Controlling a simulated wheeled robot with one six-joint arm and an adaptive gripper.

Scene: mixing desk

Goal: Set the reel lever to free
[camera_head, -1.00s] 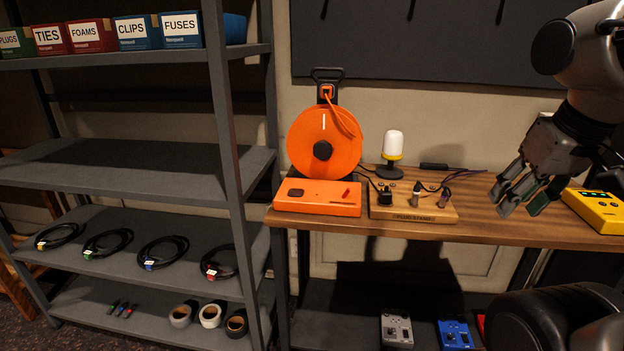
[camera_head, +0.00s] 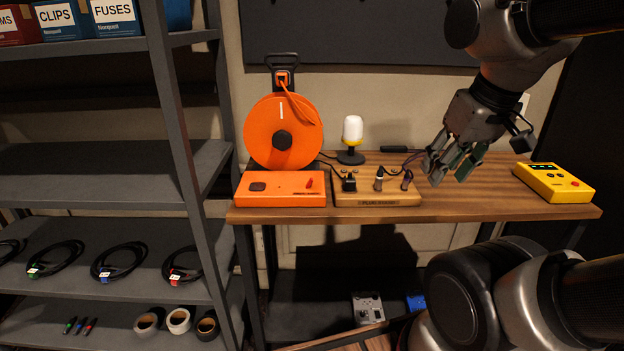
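The orange cable reel (camera_head: 270,135) stands upright at the left back of the wooden desk, with a dark hub and a black handle on top. In front of it lies a flat orange box (camera_head: 283,190) with a dark round knob (camera_head: 258,187) at left and a small red lever (camera_head: 309,183) at right. The lever's setting and its label are too small to read. My gripper (camera_head: 450,172) hangs over the desk to the right of the box, beyond the plug stand. Its fingers are apart and nothing shows between them.
The wooden plug stand (camera_head: 378,200) with several plugs stands right of the orange box. A white and yellow lamp (camera_head: 352,135) stands behind it. A yellow meter (camera_head: 553,183) lies at the right end of the desk (camera_head: 480,205). A grey shelf unit (camera_head: 185,150) stands at left.

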